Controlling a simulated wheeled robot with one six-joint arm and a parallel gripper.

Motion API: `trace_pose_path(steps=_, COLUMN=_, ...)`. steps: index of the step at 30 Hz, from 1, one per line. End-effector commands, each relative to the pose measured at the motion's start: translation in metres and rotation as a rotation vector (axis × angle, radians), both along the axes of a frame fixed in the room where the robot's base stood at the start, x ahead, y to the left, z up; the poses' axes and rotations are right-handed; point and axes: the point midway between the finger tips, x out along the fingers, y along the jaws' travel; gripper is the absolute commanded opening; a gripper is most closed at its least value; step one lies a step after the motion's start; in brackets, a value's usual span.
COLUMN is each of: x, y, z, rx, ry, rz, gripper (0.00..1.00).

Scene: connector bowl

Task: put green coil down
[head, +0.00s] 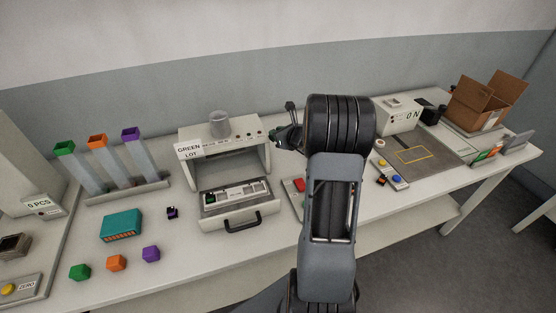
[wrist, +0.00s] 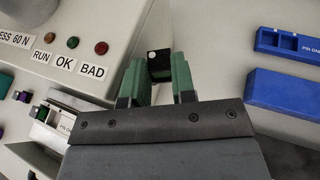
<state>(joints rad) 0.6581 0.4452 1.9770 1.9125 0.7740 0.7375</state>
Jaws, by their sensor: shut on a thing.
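In the wrist view my gripper (wrist: 157,82) has green fingers, shut on a small black block with a white dot, the green coil (wrist: 158,62). Its green part cannot be told apart from the green fingers. In the head view my gripper (head: 287,138) is beside the right side of the press housing (head: 190,170), mostly hidden by my own arm; the coil cannot be made out there. The press has an open drawer (head: 236,213) with a light tray (head: 236,194) in it, holding small dark and green parts.
A purple-and-black coil (head: 172,213) lies left of the drawer. A teal box (head: 121,226) and several coloured blocks stand farther left. In the wrist view, blue holders (wrist: 285,95) lie at the right. A grey mat (head: 425,150) and cardboard box (head: 484,103) are at the right.

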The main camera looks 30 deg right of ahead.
Motion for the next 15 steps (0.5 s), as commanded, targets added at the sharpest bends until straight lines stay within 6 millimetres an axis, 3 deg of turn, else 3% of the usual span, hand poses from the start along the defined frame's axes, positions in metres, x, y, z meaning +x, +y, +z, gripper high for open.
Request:
trace_pose_path(steps=1, x=0.0, y=0.001, z=-0.017, rx=0.004, ry=0.006, rz=-0.001, gripper=0.02)
trace_pose_path(steps=6, x=0.0, y=0.001, z=-0.055, rx=0.003, ry=0.004, rz=0.002, gripper=0.02)
trace_pose_path(steps=15, x=0.001, y=0.001, z=-0.085, rx=0.001, ry=0.0, rz=0.002, gripper=0.02)
